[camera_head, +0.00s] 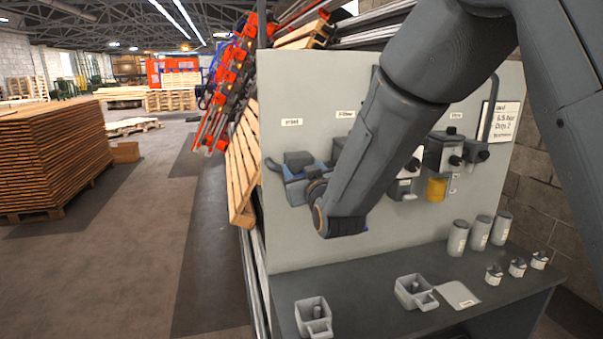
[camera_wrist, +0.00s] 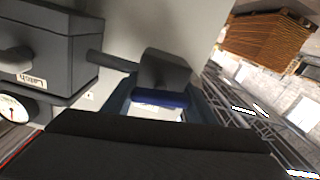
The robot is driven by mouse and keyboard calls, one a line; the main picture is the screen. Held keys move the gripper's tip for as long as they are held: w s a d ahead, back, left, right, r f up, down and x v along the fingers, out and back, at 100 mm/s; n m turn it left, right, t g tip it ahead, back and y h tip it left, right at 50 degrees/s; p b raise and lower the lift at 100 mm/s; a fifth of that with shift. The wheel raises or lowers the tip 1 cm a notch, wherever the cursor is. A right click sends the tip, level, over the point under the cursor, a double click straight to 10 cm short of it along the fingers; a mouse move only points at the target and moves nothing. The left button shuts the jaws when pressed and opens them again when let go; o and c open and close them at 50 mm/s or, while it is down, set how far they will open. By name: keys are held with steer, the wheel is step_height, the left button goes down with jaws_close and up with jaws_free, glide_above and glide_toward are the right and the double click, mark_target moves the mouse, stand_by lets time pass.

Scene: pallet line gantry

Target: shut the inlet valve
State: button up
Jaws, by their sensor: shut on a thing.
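The inlet valve (camera_head: 298,158) is a small dark grey body on the left of the pale upright panel, under a label that seems to read "Inlet". In the wrist view its grey block (camera_wrist: 166,70) sits on a thin pipe, with a dark blue handle (camera_wrist: 160,98) along its lower edge. My gripper (camera_head: 305,178) is at the valve, its fingers closed around the blue handle. The wrist view shows the fingers (camera_wrist: 160,104) on either side of the handle. My forearm and wrist hide part of the panel. The valve's exact turn is hard to tell.
A grey box labelled "Latch" (camera_wrist: 45,50) and a round gauge (camera_wrist: 14,112) stand close beside the valve. Canisters (camera_head: 479,233) and small parts lie on the dark bench (camera_head: 380,262) below. Pallets (camera_head: 243,160) stand left of the panel. Open floor (camera_head: 130,240) lies further left.

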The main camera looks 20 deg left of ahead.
steer(key=n+b, duration=0.2)
steer(key=n, duration=0.4)
steer(key=n+b, duration=0.3)
steer(key=n, duration=0.3)
steer(key=shift+s+a+f+n, duration=0.1)
steer(key=shift+a+f+n, duration=0.1)
steer(key=shift+n, duration=0.1)
steer(key=shift+n+b, duration=0.4)
steer(key=shift+n, duration=1.5)
steer(key=shift+f, duration=0.1)
steer(key=o, duration=1.1)
steer(key=shift+c, duration=0.2)
